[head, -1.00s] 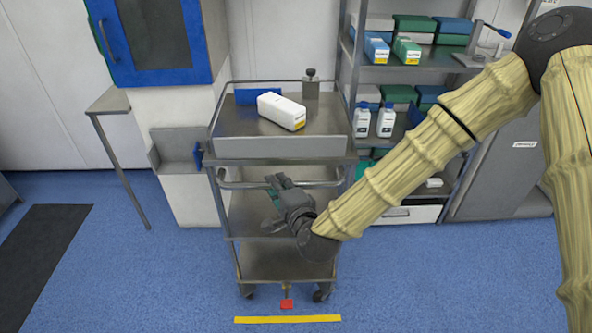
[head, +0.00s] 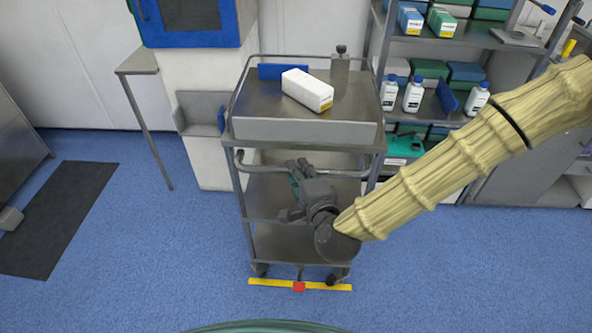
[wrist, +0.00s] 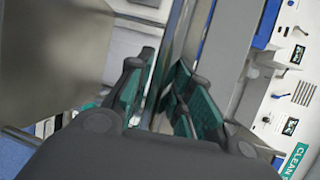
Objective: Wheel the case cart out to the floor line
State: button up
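The steel case cart (head: 300,131) stands upright in the middle of the head view, with shelves below its top tray. Its push handle (head: 345,172) runs across the near side. My gripper (head: 298,168) is at this handle; the wrist view shows a steel bar between its green-padded fingers (wrist: 160,98), and it looks shut on the handle. The fingers' exact contact is partly hidden. The yellow floor line (head: 325,287) lies at the cart's near wheels, and the red pedal (head: 299,287) overlaps it in the picture.
A shelf rack (head: 470,35) stands behind right, a white cabinet (head: 205,110) and small side table (head: 137,64) behind left. A dark mat (head: 58,218) lies left. Near blue floor is clear.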

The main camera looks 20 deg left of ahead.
jog(key=o, duration=0.3)
jog(key=v, duration=0.7)
jog(key=shift+s+d, duration=0.2)
dwell(0.5)
